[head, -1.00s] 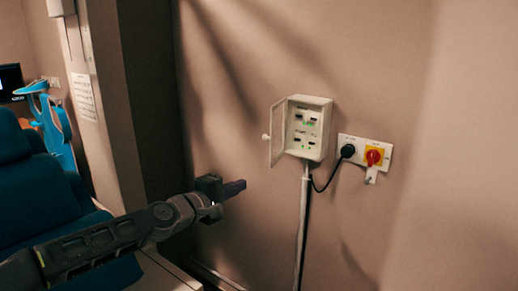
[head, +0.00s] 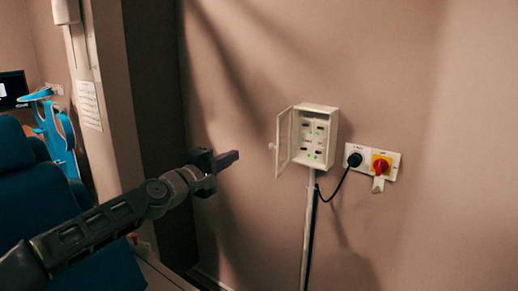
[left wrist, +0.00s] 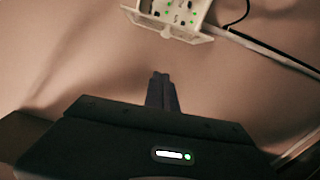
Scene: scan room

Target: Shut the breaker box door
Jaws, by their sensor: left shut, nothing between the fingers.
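The breaker box (head: 316,136) is a small pale box on the wall, right of the middle in the head view. Its door (head: 285,141) stands open on the left side, with a small round knob (head: 272,146) on its outer edge. Switches and green lights show inside. My left gripper (head: 228,160) is shut and empty, left of the door and apart from it. In the left wrist view the shut fingers (left wrist: 160,90) point toward the box (left wrist: 185,10), whose open door (left wrist: 165,27) shows at the top. My right gripper is not in view.
A wall plate with a black plug (head: 355,159) and a red-and-yellow rotary switch (head: 381,166) is right of the box. A black cable and a pale conduit (head: 309,230) run below it. A blue chair (head: 25,180) stands at left. The wall between gripper and door is clear.

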